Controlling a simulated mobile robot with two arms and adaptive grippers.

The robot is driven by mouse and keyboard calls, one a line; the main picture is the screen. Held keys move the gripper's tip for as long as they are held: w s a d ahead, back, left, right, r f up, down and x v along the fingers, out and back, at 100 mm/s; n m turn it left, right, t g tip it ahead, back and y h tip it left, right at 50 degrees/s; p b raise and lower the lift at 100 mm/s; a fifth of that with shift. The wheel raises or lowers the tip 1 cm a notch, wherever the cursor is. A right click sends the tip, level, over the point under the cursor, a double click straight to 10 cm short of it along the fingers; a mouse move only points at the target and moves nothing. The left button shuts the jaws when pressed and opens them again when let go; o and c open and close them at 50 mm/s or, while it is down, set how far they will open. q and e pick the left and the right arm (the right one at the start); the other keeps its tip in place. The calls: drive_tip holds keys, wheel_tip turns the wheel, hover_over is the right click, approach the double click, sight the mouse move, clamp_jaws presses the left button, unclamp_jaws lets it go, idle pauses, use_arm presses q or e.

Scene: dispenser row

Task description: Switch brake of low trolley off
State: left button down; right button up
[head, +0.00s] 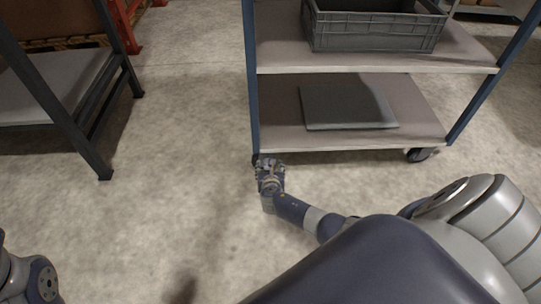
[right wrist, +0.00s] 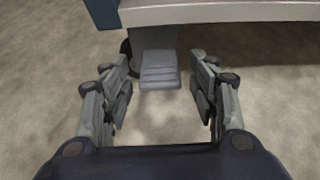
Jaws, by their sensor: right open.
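The low trolley (head: 345,146) has blue posts and grey shelves, and its lower deck shows across the middle of the head view. In the right wrist view, a grey ridged brake pedal (right wrist: 159,75) sticks out from under the deck edge (right wrist: 215,14). A dark caster wheel (right wrist: 126,48) is partly hidden beside it. My right gripper (head: 270,163) is low at the trolley's near left corner. In the right wrist view it (right wrist: 163,82) is open, with its fingers either side of the pedal and gaps to both. My left gripper is out of view.
A grey crate (head: 375,33) stands on the upper shelf and a flat grey panel (head: 348,106) lies on the lower deck. Another caster (head: 420,155) is at the right corner. A dark-framed rack (head: 75,133) stands at left, with clear concrete floor between.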

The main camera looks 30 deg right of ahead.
drive_tip(key=v, duration=1.1)
drive_tip(key=shift+d, duration=0.1)
idle(0.4)
